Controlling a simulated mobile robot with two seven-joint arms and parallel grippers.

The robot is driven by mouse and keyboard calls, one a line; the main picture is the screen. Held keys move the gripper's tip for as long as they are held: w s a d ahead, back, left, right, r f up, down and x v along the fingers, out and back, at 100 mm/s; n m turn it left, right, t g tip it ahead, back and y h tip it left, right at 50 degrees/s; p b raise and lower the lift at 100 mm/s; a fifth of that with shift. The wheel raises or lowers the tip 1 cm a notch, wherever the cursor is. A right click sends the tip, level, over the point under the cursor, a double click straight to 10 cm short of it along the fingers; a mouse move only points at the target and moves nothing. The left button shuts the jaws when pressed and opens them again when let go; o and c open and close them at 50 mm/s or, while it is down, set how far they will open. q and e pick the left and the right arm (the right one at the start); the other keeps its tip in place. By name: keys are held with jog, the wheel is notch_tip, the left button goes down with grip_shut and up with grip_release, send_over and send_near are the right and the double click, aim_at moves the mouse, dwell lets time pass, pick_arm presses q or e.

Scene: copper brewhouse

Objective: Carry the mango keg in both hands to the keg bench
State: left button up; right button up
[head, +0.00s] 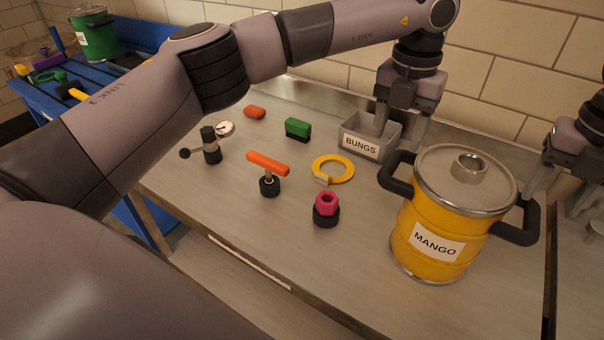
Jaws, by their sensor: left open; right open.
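The mango keg (425,218) is a yellow drum with a steel lid, a MANGO label and two black side handles. It stands upright on the metal worktop at the right. My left gripper (398,138) is open, pointing down behind the keg's left handle (393,174), at the grey BUNGS bin; whether it touches either cannot be told. My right gripper (543,186) is open near the keg's right handle (520,228) and partly cut by the frame edge. No keg is held. Which surface is the keg bench cannot be told.
The grey BUNGS bin (350,146) stands behind the keg. A yellow ring (347,166), pink-topped fitting (326,210), orange-handled valve (268,165) and green brush (297,127) lie left of it. A blue bench (52,103) with a green keg (92,38) stands far left.

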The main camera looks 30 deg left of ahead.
notch_tip(320, 180, up, 6)
jog(key=shift+f, duration=0.15)
dwell(0.6)
